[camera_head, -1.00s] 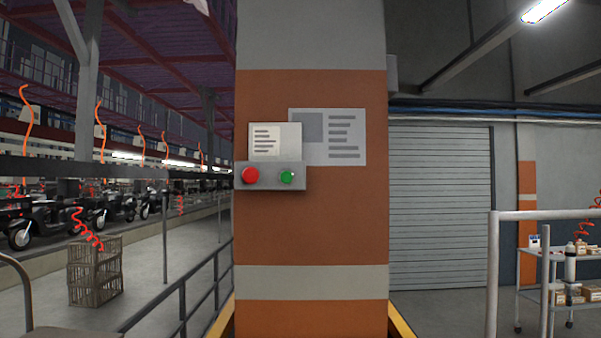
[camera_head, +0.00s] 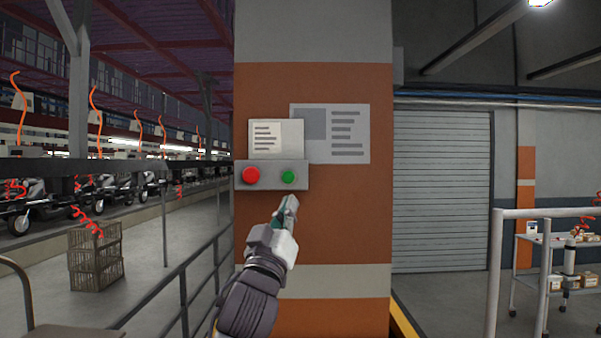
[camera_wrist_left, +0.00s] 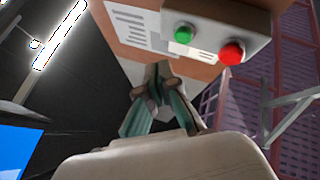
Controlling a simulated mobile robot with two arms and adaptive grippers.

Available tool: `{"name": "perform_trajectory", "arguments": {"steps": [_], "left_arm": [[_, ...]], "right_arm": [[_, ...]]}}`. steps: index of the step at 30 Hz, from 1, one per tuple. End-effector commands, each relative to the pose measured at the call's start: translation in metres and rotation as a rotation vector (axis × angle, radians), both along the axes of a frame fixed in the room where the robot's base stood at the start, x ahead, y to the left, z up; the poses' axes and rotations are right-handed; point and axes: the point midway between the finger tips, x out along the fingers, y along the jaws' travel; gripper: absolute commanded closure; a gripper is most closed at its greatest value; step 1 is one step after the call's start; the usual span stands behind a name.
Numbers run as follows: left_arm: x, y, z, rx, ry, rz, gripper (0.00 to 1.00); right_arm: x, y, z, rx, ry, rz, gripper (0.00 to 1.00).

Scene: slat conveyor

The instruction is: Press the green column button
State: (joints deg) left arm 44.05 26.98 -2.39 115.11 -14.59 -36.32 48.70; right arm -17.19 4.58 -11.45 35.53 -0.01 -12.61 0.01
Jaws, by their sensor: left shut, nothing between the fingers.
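The green button (camera_head: 288,176) sits on the right of a grey control box (camera_head: 270,186) on the orange and grey column (camera_head: 340,220). The red button (camera_head: 251,175) is to its left. My left gripper (camera_head: 290,202) is shut and empty, just below the green button in the head view, its fingertips pointing up. In the left wrist view the fingertips (camera_wrist_left: 158,70) are together, below and apart from the green button (camera_wrist_left: 184,33) in the picture, with the red button (camera_wrist_left: 232,53) to its right. My right gripper is not in view.
A grey rail (camera_head: 545,214) and a shelf cart (camera_head: 530,262) stand at the right. A label sheet (camera_head: 330,133) is above the box.

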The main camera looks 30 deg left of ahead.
Motion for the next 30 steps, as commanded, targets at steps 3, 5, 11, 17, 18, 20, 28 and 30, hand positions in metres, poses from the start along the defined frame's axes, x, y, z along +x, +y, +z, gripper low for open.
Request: {"name": "perform_trajectory", "arguments": {"steps": [3, 5, 11, 17, 18, 20, 28, 30], "left_arm": [[-0.018, 0.0, 0.031, -0.003, -0.066, -0.007, 1.0], [-0.024, 0.0, 0.039, -0.005, -0.086, -0.01, 1.0], [-0.031, 0.0, 0.048, -0.006, -0.109, -0.013, 1.0], [-0.03, 0.0, 0.047, -0.006, -0.108, -0.014, 1.0], [-0.03, 0.0, 0.047, -0.005, -0.107, -0.013, 1.0], [-0.029, 0.0, 0.047, -0.006, -0.107, -0.012, 1.0], [-0.009, 0.013, 0.047, -0.005, -0.104, -0.009, 1.0], [0.0, 0.019, 0.048, -0.006, -0.105, -0.01, 1.0]], "right_arm": [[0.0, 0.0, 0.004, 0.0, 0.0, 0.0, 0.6], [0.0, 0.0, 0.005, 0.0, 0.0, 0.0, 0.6], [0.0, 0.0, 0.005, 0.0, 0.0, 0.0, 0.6], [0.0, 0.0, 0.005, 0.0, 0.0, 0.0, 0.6], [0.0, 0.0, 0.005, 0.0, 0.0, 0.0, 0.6], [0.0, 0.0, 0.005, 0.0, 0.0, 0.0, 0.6], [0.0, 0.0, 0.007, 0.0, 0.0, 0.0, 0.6], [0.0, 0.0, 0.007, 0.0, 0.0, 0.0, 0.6]]}}
